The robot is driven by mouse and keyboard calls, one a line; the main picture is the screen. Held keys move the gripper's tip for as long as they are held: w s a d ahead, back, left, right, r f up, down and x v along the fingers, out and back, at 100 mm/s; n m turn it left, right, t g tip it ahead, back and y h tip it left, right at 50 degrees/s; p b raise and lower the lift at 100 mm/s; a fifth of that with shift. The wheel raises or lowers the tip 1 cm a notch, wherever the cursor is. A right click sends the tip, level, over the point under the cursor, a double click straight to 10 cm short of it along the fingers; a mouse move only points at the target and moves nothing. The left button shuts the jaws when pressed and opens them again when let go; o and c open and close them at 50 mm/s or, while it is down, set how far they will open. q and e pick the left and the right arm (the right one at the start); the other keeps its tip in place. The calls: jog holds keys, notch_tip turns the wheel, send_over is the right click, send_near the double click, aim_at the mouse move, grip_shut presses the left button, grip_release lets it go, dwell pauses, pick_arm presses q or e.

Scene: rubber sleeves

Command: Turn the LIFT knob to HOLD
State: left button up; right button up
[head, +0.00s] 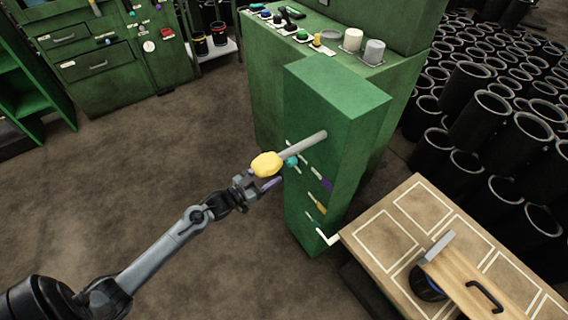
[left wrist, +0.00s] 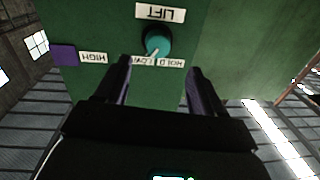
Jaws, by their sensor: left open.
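The LIFT knob (left wrist: 157,40) is round and teal on a green panel, and the LIFT label (left wrist: 160,12) shows upside down in the left wrist view. Its pale pointer slants toward the LOW label (left wrist: 143,61); the HOLD label (left wrist: 170,63) is beside that. My left gripper (head: 266,182) is open in front of the panel. In the left wrist view its fingers (left wrist: 158,75) stand on both sides, short of the knob, with nothing between them. My right gripper is not in view.
A grey lever (head: 302,145) with a yellow grip (head: 267,164) sticks out of the green box (head: 335,95) near my left gripper. A HIGH label (left wrist: 93,58) and purple piece (left wrist: 63,55) are beside the knob. A table (head: 395,225) stands right; floor on the left is clear.

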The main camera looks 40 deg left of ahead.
aim_at(288, 163)
pick_arm(q)
jog(key=w, duration=0.2)
jog(key=w+d+b, duration=0.1)
jog(key=w+b, duration=0.1)
jog(key=w, duration=0.1)
jog(key=shift+w+d+f, duration=0.15)
jog(key=shift+w+d, duration=0.2)
jog(key=shift+w+b, duration=0.3)
jog(key=shift+w, duration=0.55)
jog(key=shift+w+d, duration=0.1)
jog(key=shift+w, duration=0.05)
